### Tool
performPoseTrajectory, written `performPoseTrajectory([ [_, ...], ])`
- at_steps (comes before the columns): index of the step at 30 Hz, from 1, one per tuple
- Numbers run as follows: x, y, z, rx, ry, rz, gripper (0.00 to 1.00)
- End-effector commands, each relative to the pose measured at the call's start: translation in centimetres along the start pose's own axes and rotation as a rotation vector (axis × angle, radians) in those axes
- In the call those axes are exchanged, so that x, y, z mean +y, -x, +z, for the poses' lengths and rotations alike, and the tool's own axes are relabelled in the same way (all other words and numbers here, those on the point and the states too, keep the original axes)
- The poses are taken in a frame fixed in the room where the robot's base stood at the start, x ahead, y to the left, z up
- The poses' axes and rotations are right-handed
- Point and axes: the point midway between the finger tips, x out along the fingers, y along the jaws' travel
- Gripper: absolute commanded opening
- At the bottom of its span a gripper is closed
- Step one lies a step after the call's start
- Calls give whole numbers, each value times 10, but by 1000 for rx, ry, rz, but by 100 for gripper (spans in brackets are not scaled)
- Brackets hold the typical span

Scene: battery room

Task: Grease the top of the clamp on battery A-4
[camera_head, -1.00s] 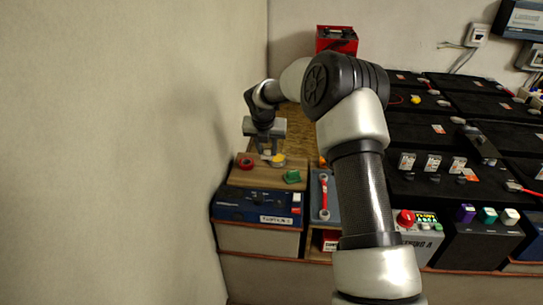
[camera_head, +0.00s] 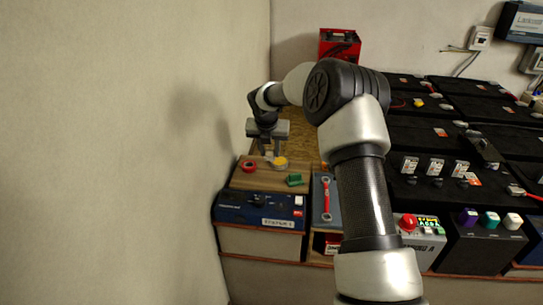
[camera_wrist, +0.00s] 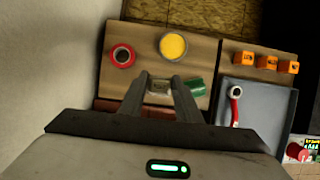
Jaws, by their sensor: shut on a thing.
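My gripper (camera_wrist: 160,86) is shut on a small greyish-beige piece (camera_wrist: 160,85), mostly hidden between its fingers. It hangs above a wooden board, and it also shows in the head view (camera_head: 269,151). A round tin with yellow contents (camera_wrist: 173,46), perhaps grease, stands on the board just beyond the fingertips; it also shows in the head view (camera_head: 281,163). Black batteries (camera_head: 421,133) fill the right of the head view. I cannot read which is A-4 or make out its clamp.
The wooden board (camera_wrist: 205,50) also bears a red ring (camera_wrist: 122,56) and a green block (camera_wrist: 197,87). Right of it, a grey tray (camera_wrist: 258,100) holds a red-handled wrench (camera_wrist: 235,107) near orange blocks (camera_wrist: 267,62). A plain wall stands close on the left.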

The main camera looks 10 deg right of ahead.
Motion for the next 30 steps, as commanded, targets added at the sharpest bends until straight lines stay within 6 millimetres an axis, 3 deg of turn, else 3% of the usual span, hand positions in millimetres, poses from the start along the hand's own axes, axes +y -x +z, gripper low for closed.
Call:
performPoseTrajectory([
  [9, -6, -22, 54, -3, 1, 4, 13],
  [15, -18, -36, 74, 0, -1, 1, 13],
  [22, -25, -44, 81, 2, -1, -1, 13],
  [30, -26, -59, 75, 2, 0, -1, 13],
])
